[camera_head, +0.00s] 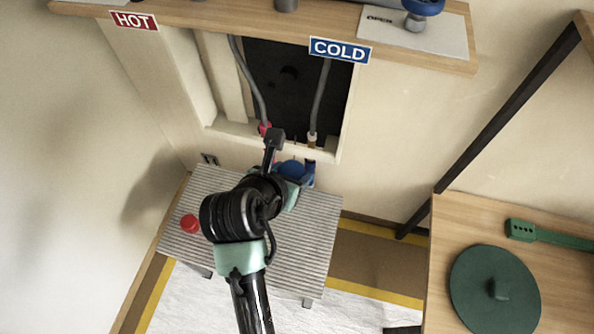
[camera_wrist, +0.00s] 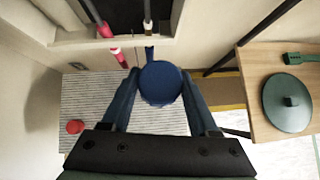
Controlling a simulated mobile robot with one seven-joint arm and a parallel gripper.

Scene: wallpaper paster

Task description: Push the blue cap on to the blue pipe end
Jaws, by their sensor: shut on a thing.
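My gripper (camera_wrist: 160,100) is shut on the round blue cap (camera_wrist: 160,83), with one finger on each side of it. The blue cap (camera_head: 291,169) also shows in the head view, partly hidden by my arm, just below the wall opening. In the head view the blue pipe end (camera_head: 310,163) is a little right of the cap. I cannot tell whether cap and pipe end touch.
A red cap (camera_head: 189,224) lies on the ribbed table (camera_head: 315,235). The red pipe end (camera_wrist: 119,58) hangs left of the blue one. The opening's ledge (camera_head: 235,138) is close above my gripper. A wooden table (camera_head: 440,280) with a green round object (camera_head: 495,292) stands at right.

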